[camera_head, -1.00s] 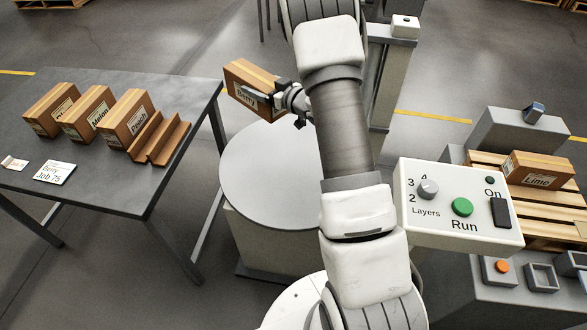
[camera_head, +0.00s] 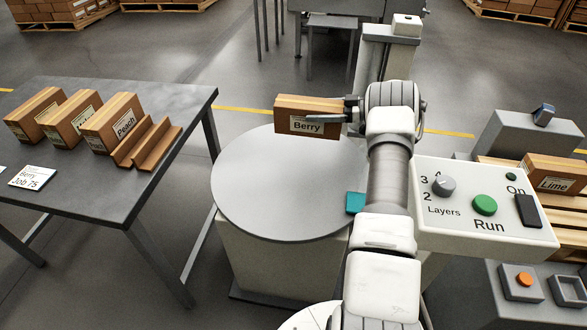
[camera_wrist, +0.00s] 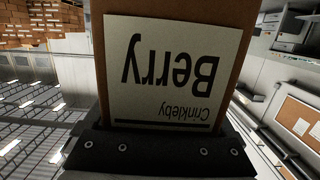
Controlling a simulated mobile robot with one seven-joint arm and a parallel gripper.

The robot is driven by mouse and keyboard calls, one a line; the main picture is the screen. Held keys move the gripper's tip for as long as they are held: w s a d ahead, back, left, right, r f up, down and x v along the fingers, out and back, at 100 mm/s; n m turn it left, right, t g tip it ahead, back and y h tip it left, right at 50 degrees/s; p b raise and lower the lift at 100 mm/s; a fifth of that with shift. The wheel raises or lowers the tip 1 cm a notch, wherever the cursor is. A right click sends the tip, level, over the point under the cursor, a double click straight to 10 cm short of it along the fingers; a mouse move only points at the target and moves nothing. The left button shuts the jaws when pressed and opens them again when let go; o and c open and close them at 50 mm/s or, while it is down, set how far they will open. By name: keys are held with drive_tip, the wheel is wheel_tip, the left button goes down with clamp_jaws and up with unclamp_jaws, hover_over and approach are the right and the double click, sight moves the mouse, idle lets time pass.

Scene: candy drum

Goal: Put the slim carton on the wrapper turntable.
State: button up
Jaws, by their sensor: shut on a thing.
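The slim carton (camera_head: 308,105) is brown with a white "Berry" label and is held in my gripper (camera_head: 335,118). It is over the back right part of the turntable, and I cannot tell the exact gap below it. In the wrist view the carton (camera_wrist: 245,12) fills the middle, its "Berry Crinkleby" label upside down, with the dark gripper part (camera_wrist: 160,150) across its end. The wrapper turntable (camera_head: 270,190) is a round grey disc on a pale base, with nothing resting on its visible top.
A dark table (camera_head: 85,205) at left holds several cartons, a brown rack (camera_head: 148,147) and a "Berry Job 75" card (camera_head: 33,176). A control panel (camera_head: 480,215) stands right of my arm. A teal block (camera_head: 355,202) is at the turntable's right edge. A "Lime" carton (camera_head: 555,178) sits far right.

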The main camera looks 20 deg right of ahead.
drive_tip(key=shift+s+a+f+b, duration=0.6)
drive_tip(key=shift+s+a+f, duration=0.45)
drive_tip(key=shift+a+f, duration=0.6)
drive_tip(key=shift+s+a+f+b, duration=0.6)
drive_tip(key=shift+s+a+f, duration=0.4)
drive_tip(key=shift+a+f, duration=0.65)
drive_tip(key=shift+s+a+f+b, duration=0.6)
drive_tip(key=shift+s+a+f, duration=0.6)
drive_tip(key=shift+f, duration=0.75)
drive_tip(key=shift+w+a, duration=0.15)
drive_tip(key=shift+f, duration=0.2)
drive_tip(key=o, duration=1.6)
drive_tip(key=shift+c, duration=0.2)
drive_tip(key=shift+d+r, duration=0.2)
drive_tip(key=shift+r, duration=0.05)
drive_tip(key=p+v, duration=0.1)
drive_tip(key=v, duration=0.6)
drive_tip(key=shift+f+p, duration=0.1)
drive_tip(key=shift+p, duration=0.25)
